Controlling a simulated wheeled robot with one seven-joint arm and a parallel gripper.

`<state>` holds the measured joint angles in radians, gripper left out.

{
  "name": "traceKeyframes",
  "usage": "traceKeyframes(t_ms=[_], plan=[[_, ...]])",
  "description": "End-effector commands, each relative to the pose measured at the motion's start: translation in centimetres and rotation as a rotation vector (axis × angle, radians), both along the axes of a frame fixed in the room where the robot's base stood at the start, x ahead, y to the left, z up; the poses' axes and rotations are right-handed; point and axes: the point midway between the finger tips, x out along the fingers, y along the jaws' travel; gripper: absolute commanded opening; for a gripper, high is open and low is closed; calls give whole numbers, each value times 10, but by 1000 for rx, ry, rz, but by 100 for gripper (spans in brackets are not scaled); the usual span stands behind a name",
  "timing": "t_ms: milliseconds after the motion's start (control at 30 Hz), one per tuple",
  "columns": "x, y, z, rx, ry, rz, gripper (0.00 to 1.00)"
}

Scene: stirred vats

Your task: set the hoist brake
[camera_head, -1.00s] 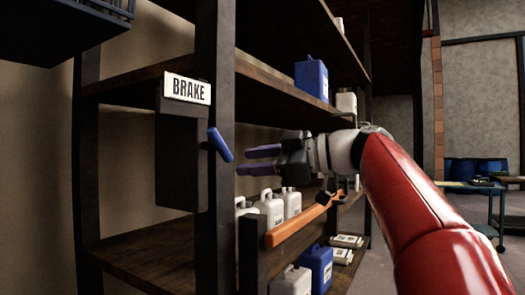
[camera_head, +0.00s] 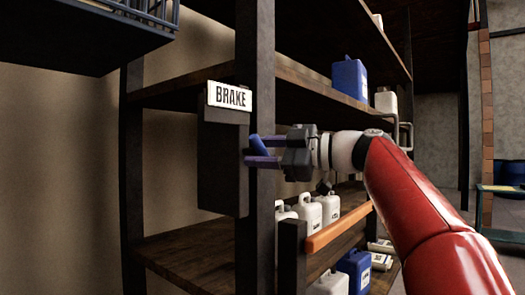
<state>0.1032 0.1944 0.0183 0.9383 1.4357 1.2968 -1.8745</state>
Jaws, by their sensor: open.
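The brake box (camera_head: 220,165) is a dark upright housing fixed by a shelf post, under a white sign (camera_head: 229,97) reading "BRAKE". Its blue lever handle (camera_head: 257,146) sticks out on the right side of the box. My gripper (camera_head: 262,151) points left at the handle, with its purple fingers apart. The handle appears between or just behind the fingers. I cannot tell whether they touch it. My red arm comes in from the lower right.
A dark shelf post (camera_head: 255,60) stands right behind the lever. Shelves hold white jugs (camera_head: 308,212) and a blue jug (camera_head: 349,78). An orange bar (camera_head: 338,226) runs below my gripper. A dark crate (camera_head: 95,35) hangs at upper left.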

Motion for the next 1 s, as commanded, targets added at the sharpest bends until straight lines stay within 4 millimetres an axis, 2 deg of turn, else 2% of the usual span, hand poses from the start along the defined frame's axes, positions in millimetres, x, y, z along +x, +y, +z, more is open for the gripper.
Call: traceKeyframes(t_ms=[133, 433, 767, 1000], plan=[[0, 0, 0, 0, 0, 0, 38], [0, 0, 0, 0, 0, 0, 0], [0, 0, -2, 28, 36, -1, 0], [0, -1, -3, 118, 150, 0, 0]])
